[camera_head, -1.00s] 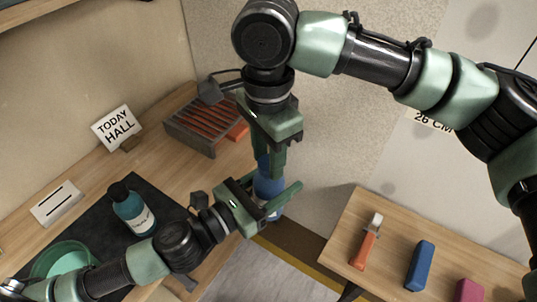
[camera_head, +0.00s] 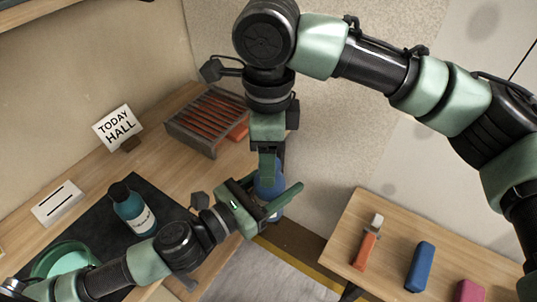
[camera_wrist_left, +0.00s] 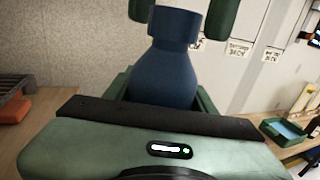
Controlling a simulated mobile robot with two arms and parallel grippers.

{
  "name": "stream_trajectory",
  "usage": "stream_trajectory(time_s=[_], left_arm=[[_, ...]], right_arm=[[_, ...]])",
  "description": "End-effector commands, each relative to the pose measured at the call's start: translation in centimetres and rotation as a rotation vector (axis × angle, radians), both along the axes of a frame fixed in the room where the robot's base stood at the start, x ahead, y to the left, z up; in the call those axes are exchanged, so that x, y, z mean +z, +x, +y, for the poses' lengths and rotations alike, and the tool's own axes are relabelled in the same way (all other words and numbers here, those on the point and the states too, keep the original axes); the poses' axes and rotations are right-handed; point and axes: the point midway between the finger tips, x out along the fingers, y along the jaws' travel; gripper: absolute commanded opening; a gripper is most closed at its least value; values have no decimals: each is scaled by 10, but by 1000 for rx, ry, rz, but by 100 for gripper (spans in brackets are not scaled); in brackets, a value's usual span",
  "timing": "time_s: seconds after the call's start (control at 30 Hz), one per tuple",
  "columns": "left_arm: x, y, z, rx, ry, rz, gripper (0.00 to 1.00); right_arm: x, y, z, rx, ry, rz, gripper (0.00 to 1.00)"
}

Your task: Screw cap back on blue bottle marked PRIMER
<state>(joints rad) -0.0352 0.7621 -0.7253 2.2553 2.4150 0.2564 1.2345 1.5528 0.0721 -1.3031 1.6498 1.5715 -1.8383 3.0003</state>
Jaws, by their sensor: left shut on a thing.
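A blue bottle (camera_head: 268,184) stands upright in my left gripper (camera_head: 272,204), which is shut on its body. Its shoulder and neck show large in the left wrist view (camera_wrist_left: 165,75), with a blue cap-like top (camera_wrist_left: 175,27) on the neck. I cannot tell how tight that top sits. My right gripper (camera_head: 267,166) points down from above, over the bottle. In the left wrist view its two green fingers (camera_wrist_left: 180,12) stand on either side of the top. Whether they touch it is unclear. No PRIMER marking is visible on the bottle's visible side.
A teal bottle with a dark cap (camera_head: 132,210) stands on a dark mat (camera_head: 162,203) on the left bench, near a green bowl (camera_head: 40,262). A slatted rack (camera_head: 205,122) is behind.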

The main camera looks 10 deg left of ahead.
Motion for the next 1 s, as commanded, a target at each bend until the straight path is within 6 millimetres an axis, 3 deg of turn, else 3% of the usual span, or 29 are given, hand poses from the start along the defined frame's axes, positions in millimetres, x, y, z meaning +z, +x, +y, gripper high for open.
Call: stream_trajectory(time_s=[0.23,0.53,0.87,1.0], left_arm=[[1,0,0,0,-1,-1,0],[1,0,0,1,-1,-2,0],[1,0,0,0,-1,-2,0],[1,0,0,1,-1,-2,0]], right_arm=[[7,0,0,0,0,0,58],[43,0,0,1,0,0,58],[45,0,0,6,-1,1,55],[45,0,0,83,-1,1,55]])
